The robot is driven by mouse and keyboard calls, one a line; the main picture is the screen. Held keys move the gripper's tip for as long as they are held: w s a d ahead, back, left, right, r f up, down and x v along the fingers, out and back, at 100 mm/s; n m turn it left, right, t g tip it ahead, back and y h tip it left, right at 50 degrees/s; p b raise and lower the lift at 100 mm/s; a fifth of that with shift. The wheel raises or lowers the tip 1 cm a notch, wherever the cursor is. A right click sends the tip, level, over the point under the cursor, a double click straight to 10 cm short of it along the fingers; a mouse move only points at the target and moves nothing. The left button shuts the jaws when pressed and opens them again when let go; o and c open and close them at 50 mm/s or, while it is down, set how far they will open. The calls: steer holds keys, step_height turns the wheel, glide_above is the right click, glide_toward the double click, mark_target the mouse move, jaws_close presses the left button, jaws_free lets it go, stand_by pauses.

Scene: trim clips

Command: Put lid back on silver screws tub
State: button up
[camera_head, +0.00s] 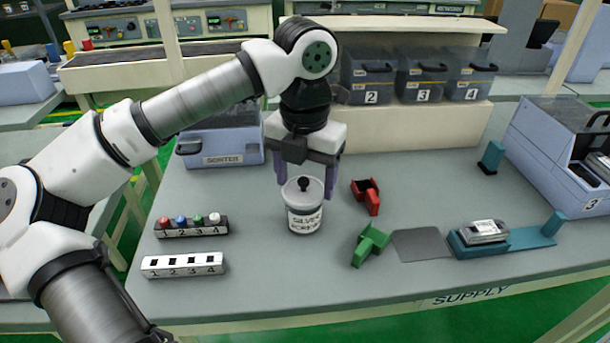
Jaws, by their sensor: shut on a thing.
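The silver screws tub (304,222), white with a black-lettered label, stands upright near the middle of the grey bench. Its pale round lid (291,190) with a black knob is at the tub's mouth. My gripper (305,190) points down over the tub, with its purple fingers on either side of the lid, shut on it. The lid looks level over the tub, but I cannot tell whether it is fully seated. The fingers partly hide the lid's sides.
Red (367,195) and green (370,244) clips lie right of the tub. A peg block (191,227) and a white slotted block (183,265) lie left. A teal fixture (515,241) holds a grey part at right. Numbered bins (418,78) and a sorter box (222,145) stand behind.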

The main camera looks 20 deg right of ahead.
steer(key=o, duration=1.2)
steer(key=shift+c, duration=0.2)
steer(key=shift+r, duration=0.15)
steer(key=shift+r+p, duration=2.25)
steer(key=shift+r, duration=1.15)
jaws_close()
